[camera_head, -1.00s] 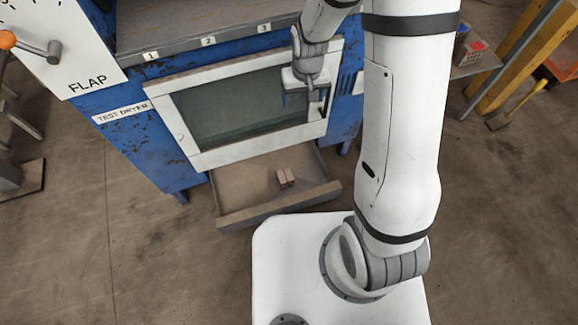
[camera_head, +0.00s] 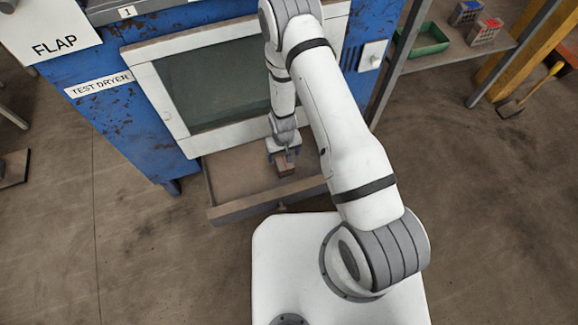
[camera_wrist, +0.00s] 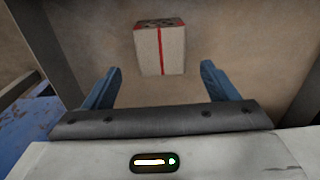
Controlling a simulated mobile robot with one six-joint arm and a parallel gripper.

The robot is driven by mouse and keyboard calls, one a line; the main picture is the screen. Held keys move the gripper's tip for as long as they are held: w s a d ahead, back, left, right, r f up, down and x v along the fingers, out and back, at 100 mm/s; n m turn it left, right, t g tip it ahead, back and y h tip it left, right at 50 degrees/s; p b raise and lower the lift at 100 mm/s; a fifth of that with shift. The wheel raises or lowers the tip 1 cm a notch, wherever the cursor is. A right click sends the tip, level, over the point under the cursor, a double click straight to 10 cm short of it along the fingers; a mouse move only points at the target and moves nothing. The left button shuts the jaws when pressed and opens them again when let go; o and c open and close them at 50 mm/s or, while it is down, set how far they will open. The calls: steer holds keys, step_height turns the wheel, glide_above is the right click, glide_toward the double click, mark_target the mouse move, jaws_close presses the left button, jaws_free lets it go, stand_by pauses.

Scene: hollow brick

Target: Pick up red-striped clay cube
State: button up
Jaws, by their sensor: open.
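The red-striped clay cube (camera_wrist: 160,50) lies in the open drawer tray below the dryer's window. In the wrist view it is pale, with a red vertical stripe on its near face and dark holes on top. In the head view the cube (camera_head: 286,169) is small and partly hidden by my gripper. My gripper (camera_wrist: 158,84) is open, its two blue fingers spread left and right. The cube is ahead of the fingertips, roughly centred between them, and no contact shows. In the head view my gripper (camera_head: 284,160) is low over the tray.
The drawer tray (camera_head: 240,211) has raised walls around the cube. The blue dryer (camera_head: 130,125) with its framed window (camera_head: 220,95) stands right behind it. Open floor lies at the left.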

mark_target(285, 163)
steer(key=f+b, duration=0.1)
steer(key=f, duration=0.1)
steer(key=f+b, duration=0.3)
steer(key=f, duration=0.1)
steer(key=shift+s, duration=0.25)
steer(key=shift+r, duration=0.1)
steer(key=shift+c, duration=0.2)
steer(key=c, duration=1)
